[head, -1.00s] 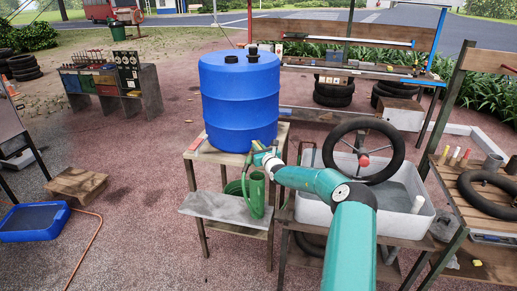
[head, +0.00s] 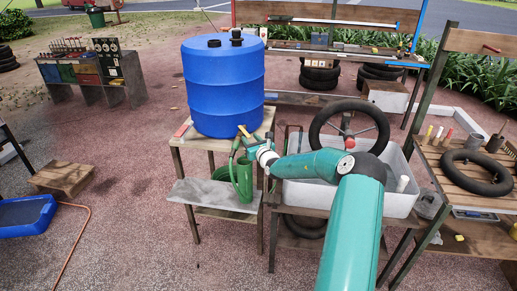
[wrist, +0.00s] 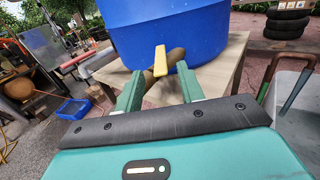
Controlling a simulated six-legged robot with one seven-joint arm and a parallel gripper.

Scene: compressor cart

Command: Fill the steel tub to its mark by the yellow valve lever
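The blue barrel (head: 222,85) stands on a wooden stand. A yellow valve lever (head: 243,131) sits low on its front; in the wrist view the lever (wrist: 160,62) stands upright before a brass-coloured valve (wrist: 176,58). My gripper (wrist: 159,82) is open, its two green fingers apart on either side of the lever, with a visible gap to each. In the head view my gripper (head: 250,147) is beside the valve. A pale grey tub (head: 345,198), apparently the steel tub, stands on a bench to the right. Its mark and water level cannot be made out.
A green can (head: 241,180) stands on the shelf under the valve. A black steering-wheel-like ring (head: 349,108) rises over the tub. A slatted bench with a black inner tube (head: 476,172) is at right.

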